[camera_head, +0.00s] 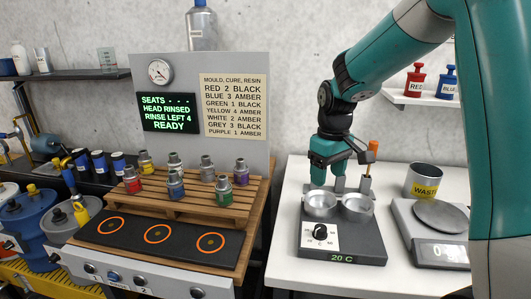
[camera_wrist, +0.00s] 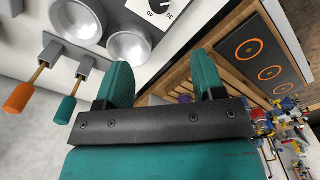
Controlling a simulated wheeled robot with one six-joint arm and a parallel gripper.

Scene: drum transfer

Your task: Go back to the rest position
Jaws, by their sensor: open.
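My gripper (camera_head: 328,176) hangs above the white table, behind the two metal cups (camera_head: 320,203) of the heater unit (camera_head: 345,243). In the wrist view, its teal fingers (camera_wrist: 163,85) are spread wide apart with nothing between them. An orange-handled tool (camera_wrist: 18,97) and a teal-handled tool (camera_wrist: 65,109) stand in grey holders to the left of the fingers in the wrist view, apart from them. The orange handle (camera_head: 373,150) also shows in the head view, just right of my gripper.
A wooden pallet (camera_head: 200,209) carries several small coloured drums, with three empty orange-ringed seats (camera_head: 157,233) in front. The screen (camera_head: 168,113) reads head rinsed, rinse left 4, ready. A waste can (camera_head: 423,181) and a scale (camera_head: 433,220) stand right of the heater.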

